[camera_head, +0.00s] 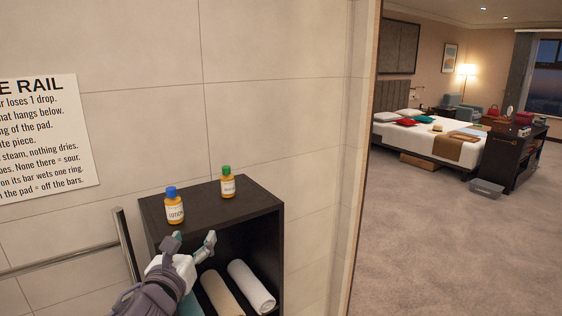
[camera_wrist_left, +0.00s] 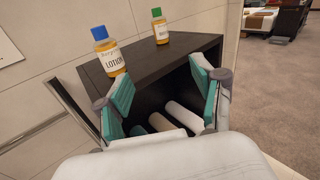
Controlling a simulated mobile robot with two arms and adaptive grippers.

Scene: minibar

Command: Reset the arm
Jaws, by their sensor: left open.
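My left gripper (camera_head: 194,245) is open and empty in front of the dark cabinet (camera_head: 262,203). In the left wrist view its two teal-padded fingers (camera_wrist_left: 163,98) stand wide apart, with the cabinet's open front beyond them. A lotion bottle with a blue cap (camera_head: 174,208) stands upright on the cabinet top, just behind the gripper. A second bottle with a green cap (camera_head: 227,184) stands upright farther back on the top. Both bottles also show in the left wrist view. My right gripper is not in either view.
Rolled towels, one white (camera_head: 251,287) and one beige (camera_head: 221,293), lie inside the cabinet. A metal rail (camera_head: 65,257) runs along the wall at left, below a printed sign (camera_head: 40,135). Open carpet (camera_head: 455,235) lies at right, with a bed (camera_head: 430,138) beyond.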

